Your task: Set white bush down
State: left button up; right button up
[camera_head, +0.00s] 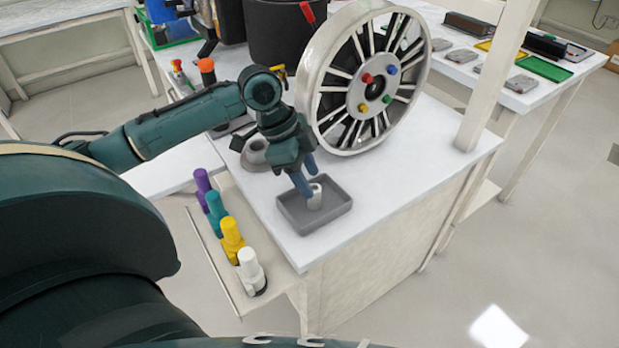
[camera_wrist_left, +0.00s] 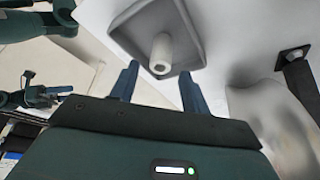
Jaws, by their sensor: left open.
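The white bush (camera_head: 315,197) stands upright in a shallow grey tray (camera_head: 335,214) at the near end of the white tabletop. It also shows in the left wrist view (camera_wrist_left: 162,50), inside the tray (camera_wrist_left: 130,28). My left gripper (camera_head: 305,176) is above the tray, with its blue fingers pointing down close to the bush. In the left wrist view, the fingers of the left gripper (camera_wrist_left: 158,88) are spread apart and nothing is between their tips. The bush appears beyond the tips, apart from both fingers.
A large spoked wheel (camera_head: 320,60) stands behind the tray. A grey round piece (camera_head: 256,153) lies left of it. Purple, teal, yellow and white (camera_head: 250,268) pegs line a lower shelf at the left. The tabletop right of the tray (camera_head: 420,165) is clear.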

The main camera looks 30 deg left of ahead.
pick_arm(q)
jog(key=p+v, duration=0.1)
jog(key=v, duration=0.9)
jog(key=shift+r, duration=0.3)
pick_arm(e)
jog(key=shift+w+a+f+g, duration=0.2)
jog(key=shift+a+g, duration=0.1)
jog(key=shift+a, duration=0.1)
pick_arm(q)
jog(key=shift+s+a, duration=0.1)
jog(key=shift+a, duration=0.05)
pick_arm(e)
jog(key=shift+s, duration=0.1)
